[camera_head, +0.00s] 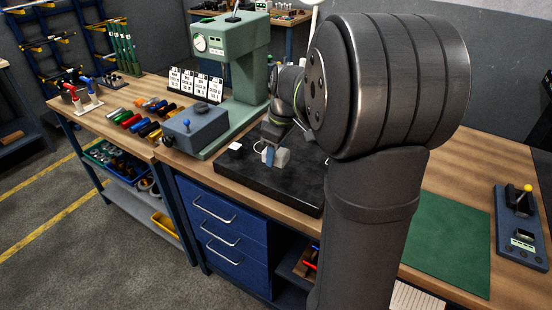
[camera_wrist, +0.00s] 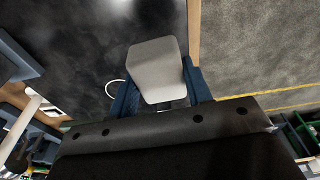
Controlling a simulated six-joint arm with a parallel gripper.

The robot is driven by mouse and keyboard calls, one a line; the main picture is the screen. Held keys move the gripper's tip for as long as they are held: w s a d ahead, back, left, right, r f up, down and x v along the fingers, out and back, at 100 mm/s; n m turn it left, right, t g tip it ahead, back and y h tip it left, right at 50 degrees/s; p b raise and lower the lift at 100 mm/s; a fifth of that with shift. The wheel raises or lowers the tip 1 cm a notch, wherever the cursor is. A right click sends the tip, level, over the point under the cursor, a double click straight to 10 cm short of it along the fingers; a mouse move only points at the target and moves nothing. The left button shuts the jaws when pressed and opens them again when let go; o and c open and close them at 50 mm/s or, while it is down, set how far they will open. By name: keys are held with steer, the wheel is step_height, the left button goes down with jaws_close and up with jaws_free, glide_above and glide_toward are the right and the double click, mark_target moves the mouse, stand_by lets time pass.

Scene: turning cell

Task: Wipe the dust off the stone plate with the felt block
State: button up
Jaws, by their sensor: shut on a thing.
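The stone plate (camera_head: 236,177) is a black slab on the bench; it also fills the upper left of the wrist view (camera_wrist: 70,62). A faint grey haze of dust (camera_wrist: 122,10) shows near its top in the wrist view. My gripper (camera_head: 272,156) is over the plate, its blue fingers shut on the pale grey felt block (camera_head: 282,157). In the wrist view the block (camera_wrist: 155,68) sits between the fingers near the plate's edge. I cannot tell whether it touches the plate. My arm hides the plate's right part in the head view.
A small white piece (camera_head: 235,147) and a thin white ring lie on the plate's left side. A green machine (camera_head: 232,60) and a grey box with a blue knob (camera_head: 195,130) stand to the left. A green mat (camera_head: 450,240) lies to the right.

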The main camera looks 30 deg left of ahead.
steer(key=shift+r, duration=1.1)
